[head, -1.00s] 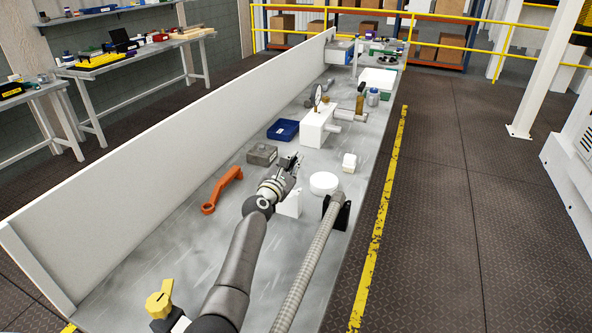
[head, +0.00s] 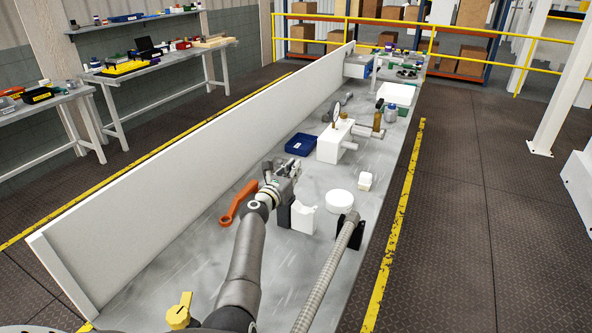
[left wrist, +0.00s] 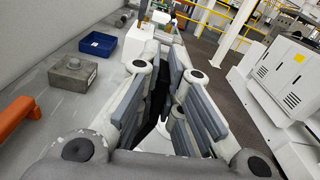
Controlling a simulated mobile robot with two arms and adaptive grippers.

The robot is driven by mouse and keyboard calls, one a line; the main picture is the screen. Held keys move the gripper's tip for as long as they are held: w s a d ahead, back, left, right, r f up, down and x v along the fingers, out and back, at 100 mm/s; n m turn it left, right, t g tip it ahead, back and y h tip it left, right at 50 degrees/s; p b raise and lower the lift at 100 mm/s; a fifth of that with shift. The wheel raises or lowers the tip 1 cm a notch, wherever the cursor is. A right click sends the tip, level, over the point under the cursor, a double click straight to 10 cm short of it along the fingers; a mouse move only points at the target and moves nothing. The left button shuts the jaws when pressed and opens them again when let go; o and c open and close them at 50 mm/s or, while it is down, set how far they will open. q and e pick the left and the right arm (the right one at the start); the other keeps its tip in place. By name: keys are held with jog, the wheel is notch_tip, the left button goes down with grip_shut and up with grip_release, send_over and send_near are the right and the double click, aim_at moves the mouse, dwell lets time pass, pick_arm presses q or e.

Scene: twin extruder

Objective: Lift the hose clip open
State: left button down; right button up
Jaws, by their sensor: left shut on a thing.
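My left gripper (head: 284,169) is over the bench, beside and above a small white stand (head: 304,218). In the left wrist view its grey padded fingers (left wrist: 170,90) are close together, with a narrow black piece (left wrist: 154,108) between them. This may be the hose clip, but much of it is hidden by the fingers. A dark upright part (head: 284,213) shows below the gripper, left of the white stand. A grey ribbed hose (head: 325,277) runs up to a black bracket (head: 351,231), right of and apart from the gripper. My right gripper is not in view.
An orange lever-like part (head: 237,203) lies left of my arm. A round white disc (head: 339,202), a small white block (head: 366,181), a blue tray (head: 300,144) and a white box with fittings (head: 334,142) stand farther along. A long white panel (head: 200,165) borders the bench.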

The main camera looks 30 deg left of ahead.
pick_arm(q)
jog(key=shift+a, duration=0.1)
dwell(0.3)
jog(key=c, duration=1.9)
grip_release()
jog(key=shift+o, duration=0.2)
jog(key=shift+s, duration=0.15)
jog(key=s, duration=1.1)
jog(key=shift+s+d, duration=0.3)
jog(key=shift+s, duration=0.1)
jog(key=shift+f, duration=0.1)
